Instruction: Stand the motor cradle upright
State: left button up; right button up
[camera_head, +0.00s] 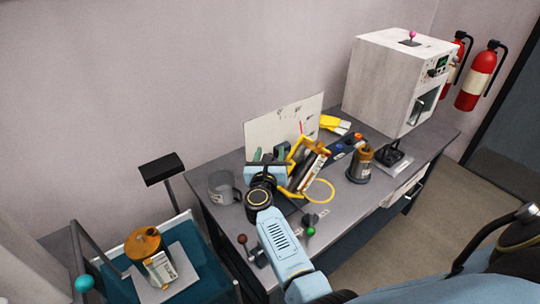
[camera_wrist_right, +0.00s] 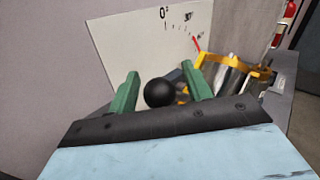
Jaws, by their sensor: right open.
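A yellow frame with a metal cylinder in it, which looks like the motor cradle (camera_head: 310,166), leans tilted on the grey table. In the right wrist view the cradle (camera_wrist_right: 236,74) lies to the right, beyond the fingers. My right gripper (camera_head: 270,153) is over the table just left of the cradle. Its two green fingers (camera_wrist_right: 162,88) are apart. A black ball knob (camera_wrist_right: 158,92) shows between them; I cannot tell whether they touch it. The cradle's lower left part is partly hidden behind my gripper. My left gripper is not in view.
A white board (camera_head: 284,120) stands behind the cradle. A large white machine (camera_head: 385,80) stands at the far end.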

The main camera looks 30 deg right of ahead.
grip_shut()
dwell(0.4)
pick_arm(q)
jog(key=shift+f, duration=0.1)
